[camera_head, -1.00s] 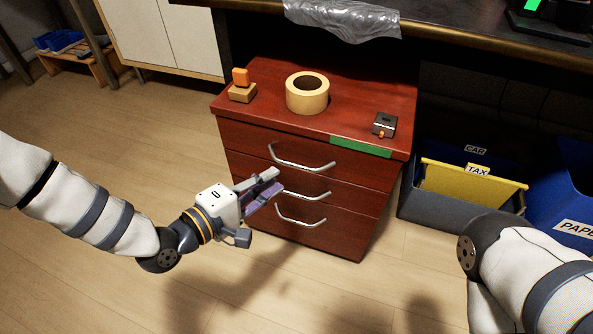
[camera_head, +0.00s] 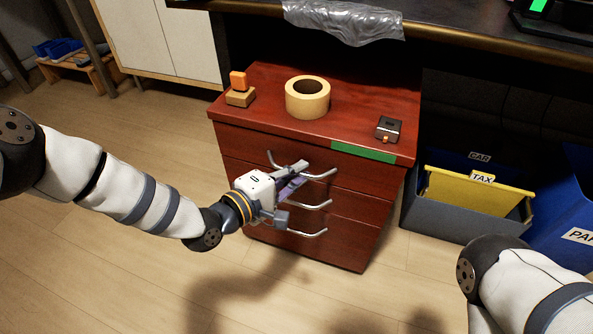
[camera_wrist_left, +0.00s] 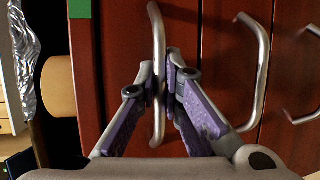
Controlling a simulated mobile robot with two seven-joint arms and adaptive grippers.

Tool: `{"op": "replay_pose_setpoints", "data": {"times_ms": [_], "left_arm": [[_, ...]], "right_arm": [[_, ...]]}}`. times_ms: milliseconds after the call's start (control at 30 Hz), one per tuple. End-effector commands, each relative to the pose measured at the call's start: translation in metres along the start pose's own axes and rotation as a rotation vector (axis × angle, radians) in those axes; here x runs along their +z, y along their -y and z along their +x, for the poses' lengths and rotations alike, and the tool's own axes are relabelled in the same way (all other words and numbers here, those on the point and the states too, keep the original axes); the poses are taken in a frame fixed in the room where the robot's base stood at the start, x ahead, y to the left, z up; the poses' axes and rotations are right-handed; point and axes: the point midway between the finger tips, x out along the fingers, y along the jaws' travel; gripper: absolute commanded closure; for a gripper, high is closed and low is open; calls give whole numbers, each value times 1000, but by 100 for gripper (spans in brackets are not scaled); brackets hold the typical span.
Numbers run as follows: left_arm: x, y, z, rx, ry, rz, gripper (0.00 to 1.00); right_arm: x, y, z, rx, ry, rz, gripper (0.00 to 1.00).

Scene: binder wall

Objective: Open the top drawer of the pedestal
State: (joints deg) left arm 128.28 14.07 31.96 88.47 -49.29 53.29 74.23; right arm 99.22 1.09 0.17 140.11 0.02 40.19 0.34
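The dark red wooden pedestal (camera_head: 235,150) stands under the desk with several drawers, each with a curved metal handle. The top drawer (camera_head: 350,175) looks shut, its front flush with the others. Its handle (camera_head: 322,176) also shows in the left wrist view (camera_wrist_left: 157,25), running between my left fingertips. My left gripper (camera_head: 303,171) is at this handle, its fingers partly apart on either side of the bar (camera_wrist_left: 160,72). Narrow gaps seem to show beside the bar; contact is hard to tell. My right gripper is outside the view; only my right arm shows.
Bins with a yellow divider (camera_head: 480,194) stand at right. The floor (camera_head: 100,270) in front is clear.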

Motion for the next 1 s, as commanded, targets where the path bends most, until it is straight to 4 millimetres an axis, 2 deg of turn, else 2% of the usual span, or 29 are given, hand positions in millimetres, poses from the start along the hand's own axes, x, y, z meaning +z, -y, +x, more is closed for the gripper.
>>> {"op": "replay_pose_setpoints", "data": {"times_ms": [167,367,700,1000], "left_arm": [[2,-1,-6,2,-1,-2,100],[16,4,-39,0,-1,-4,100],[58,28,-140,-2,-2,-6,100],[90,49,-218,0,-2,-5,100]], "right_arm": [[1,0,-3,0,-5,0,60],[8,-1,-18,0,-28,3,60],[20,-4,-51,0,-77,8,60],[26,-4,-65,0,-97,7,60]]}}
